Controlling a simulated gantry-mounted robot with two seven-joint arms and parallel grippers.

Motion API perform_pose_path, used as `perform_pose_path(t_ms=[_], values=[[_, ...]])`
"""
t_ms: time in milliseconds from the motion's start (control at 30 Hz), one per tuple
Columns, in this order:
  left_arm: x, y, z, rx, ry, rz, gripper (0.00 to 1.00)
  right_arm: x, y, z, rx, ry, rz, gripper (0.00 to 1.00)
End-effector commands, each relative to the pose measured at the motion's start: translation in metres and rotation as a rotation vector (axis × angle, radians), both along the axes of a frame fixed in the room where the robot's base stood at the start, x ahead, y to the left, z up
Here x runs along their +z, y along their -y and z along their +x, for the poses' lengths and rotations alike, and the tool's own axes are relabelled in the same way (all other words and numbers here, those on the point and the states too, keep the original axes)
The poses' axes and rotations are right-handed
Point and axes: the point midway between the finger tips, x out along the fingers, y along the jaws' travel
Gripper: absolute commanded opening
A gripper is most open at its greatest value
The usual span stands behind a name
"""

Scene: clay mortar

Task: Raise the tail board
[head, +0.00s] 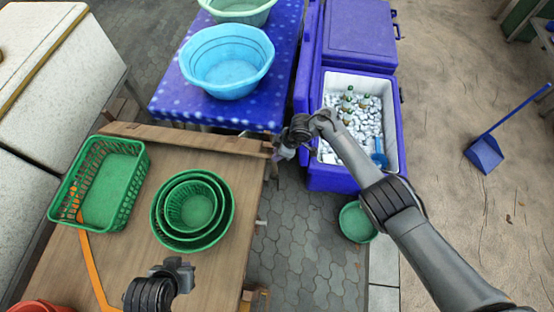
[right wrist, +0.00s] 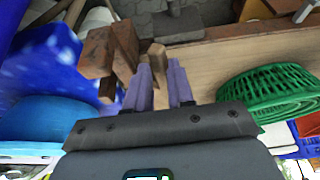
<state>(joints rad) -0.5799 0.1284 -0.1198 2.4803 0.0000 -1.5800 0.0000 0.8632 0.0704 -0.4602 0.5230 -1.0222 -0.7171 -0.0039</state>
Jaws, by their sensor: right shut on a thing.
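The tail board (head: 190,138) is a brown wooden plank along the far edge of the wooden cart bed (head: 130,270). It appears tilted up a little from the bed. My right gripper (head: 285,152) is at the board's right end. In the right wrist view, its two purple fingers (right wrist: 161,88) are shut on wood at that end, and the exact grip spot is partly hidden. A brown wooden block (right wrist: 110,55) is beside the fingers. My left gripper (head: 178,270) is above the near part of the bed, apart from the board; its fingers are not clear.
A green basket (head: 100,185) and nested green bowls (head: 192,210) are on the bed. Beyond the board is a blue-covered table (head: 165,95) with a light-blue basin (head: 227,62). A blue cooler (head: 345,180) of ice and bottles stands right of my right gripper.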

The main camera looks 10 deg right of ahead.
Motion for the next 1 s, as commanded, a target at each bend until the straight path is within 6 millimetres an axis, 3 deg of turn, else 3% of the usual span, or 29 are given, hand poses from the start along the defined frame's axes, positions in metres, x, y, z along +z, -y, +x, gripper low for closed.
perform_pose_path(t_ms=[33, 133, 667, 700, 800, 1000], values=[[-0.0019, 0.0002, 0.0003, 0.000, 0.001, 0.000, 0.00, 0.0045, 0.0049, 0.0095, -0.015, 0.016, -0.003, 0.00], [-0.0031, 0.0007, 0.0002, 0.001, 0.001, -0.003, 0.00, 0.0065, 0.0065, 0.0119, -0.016, 0.016, -0.003, 0.00], [-0.0043, 0.0033, 0.0002, 0.009, 0.000, -0.014, 0.00, 0.0070, 0.0093, 0.0134, -0.016, 0.013, -0.008, 0.00], [-0.0043, 0.0033, 0.0002, 0.009, 0.000, -0.014, 0.00, 0.0069, 0.0094, 0.0134, -0.016, 0.012, -0.007, 0.24], [-0.0051, 0.0030, -0.0010, 0.008, -0.004, -0.012, 0.00, 0.0064, 0.0091, 0.0131, -0.017, 0.012, -0.007, 0.39], [-0.0039, 0.0021, 0.0006, 0.006, 0.001, -0.008, 0.00, 0.0057, 0.0080, 0.0119, -0.016, 0.009, -0.006, 0.43]])
